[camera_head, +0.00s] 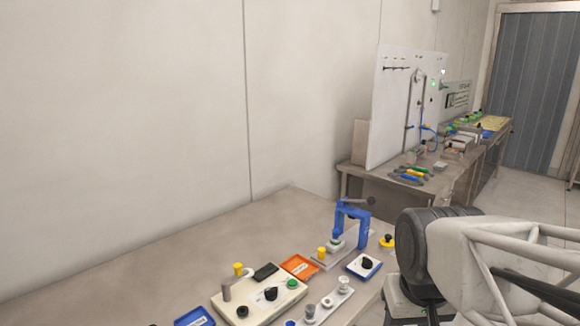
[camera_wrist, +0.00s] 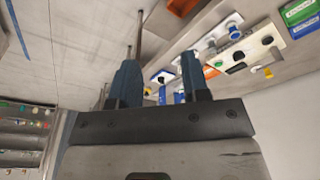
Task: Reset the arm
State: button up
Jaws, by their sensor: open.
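My gripper (camera_wrist: 160,70) shows in the wrist view with its two dark blue fingers set apart. I see nothing held between them; the bench with its small parts shows beyond, tilted in the picture. In the head view part of my arm (camera_head: 425,255) fills the lower right, over the right end of the near bench. I cannot make out the fingers in that view.
The near bench (camera_head: 150,285) carries a blue clamp fixture (camera_head: 364,226), a cream control panel (camera_head: 250,309), an orange tray (camera_head: 310,271) and a strip with knobs (camera_head: 328,302). A far bench has a white pegboard (camera_head: 390,115). The bench's left part is bare.

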jog(key=s, duration=0.1)
jog(key=s+f, duration=0.1)
jog(key=s, duration=0.1)
jog(key=shift+a, duration=0.1)
